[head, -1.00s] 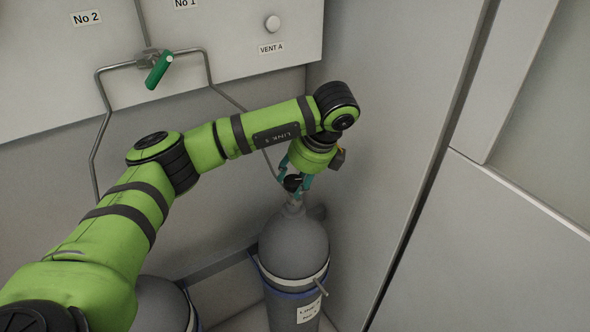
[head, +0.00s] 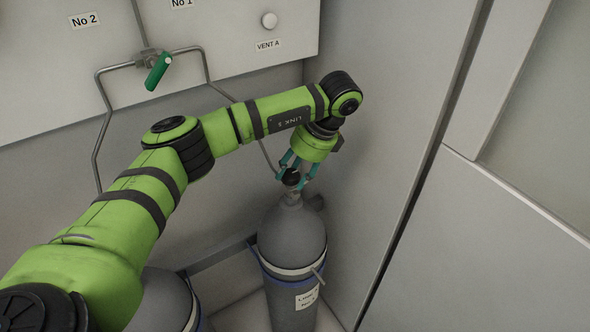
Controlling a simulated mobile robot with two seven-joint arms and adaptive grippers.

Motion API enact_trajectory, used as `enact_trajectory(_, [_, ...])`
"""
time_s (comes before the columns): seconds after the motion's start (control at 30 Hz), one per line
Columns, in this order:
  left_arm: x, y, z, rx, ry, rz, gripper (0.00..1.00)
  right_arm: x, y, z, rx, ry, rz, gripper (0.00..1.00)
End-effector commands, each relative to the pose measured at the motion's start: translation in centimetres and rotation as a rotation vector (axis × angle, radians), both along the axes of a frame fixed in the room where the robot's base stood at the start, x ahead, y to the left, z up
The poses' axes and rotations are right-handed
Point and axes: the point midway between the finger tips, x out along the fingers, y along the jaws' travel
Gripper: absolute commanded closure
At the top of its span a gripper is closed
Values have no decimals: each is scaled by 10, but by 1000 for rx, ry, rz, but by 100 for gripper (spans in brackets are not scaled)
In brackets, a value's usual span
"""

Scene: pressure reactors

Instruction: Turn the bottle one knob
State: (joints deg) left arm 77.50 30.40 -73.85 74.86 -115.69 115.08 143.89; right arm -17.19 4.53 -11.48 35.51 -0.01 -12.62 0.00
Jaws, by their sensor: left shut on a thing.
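A grey gas bottle (head: 292,240) stands upright in the corner, with a label reading "Line" and a number on its front that is hard to read. Its black knob (head: 291,177) sits on top of the neck. My left gripper (head: 293,176) comes down from above with its teal fingers on either side of the knob, shut on it. The fingers partly hide the knob. My right gripper is not in view.
A second grey bottle (head: 163,300) stands at the lower left, partly behind my arm. A wall (head: 385,120) stands close on the right.

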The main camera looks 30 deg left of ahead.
Motion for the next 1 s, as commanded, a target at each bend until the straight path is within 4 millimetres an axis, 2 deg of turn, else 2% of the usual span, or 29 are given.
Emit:
enact_trajectory(0.03, [3, 5, 6, 11, -14, 14, 87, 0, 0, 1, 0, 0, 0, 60])
enact_trajectory(0.27, [2, 6, 6, 11, -13, 14, 88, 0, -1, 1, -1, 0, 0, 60])
enact_trajectory(0.3, [2, 6, 6, 12, -13, 14, 39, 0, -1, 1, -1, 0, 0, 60])
enact_trajectory(0.33, [2, 6, 6, 12, -13, 14, 34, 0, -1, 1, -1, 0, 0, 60])
enact_trajectory(0.73, [2, 1, 7, 7, -8, 3, 34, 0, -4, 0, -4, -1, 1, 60])
enact_trajectory(0.87, [4, -5, 22, 9, -12, 3, 34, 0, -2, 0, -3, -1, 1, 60])
enact_trajectory(1.0, [7, -14, 50, 9, -15, 5, 34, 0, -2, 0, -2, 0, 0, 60])
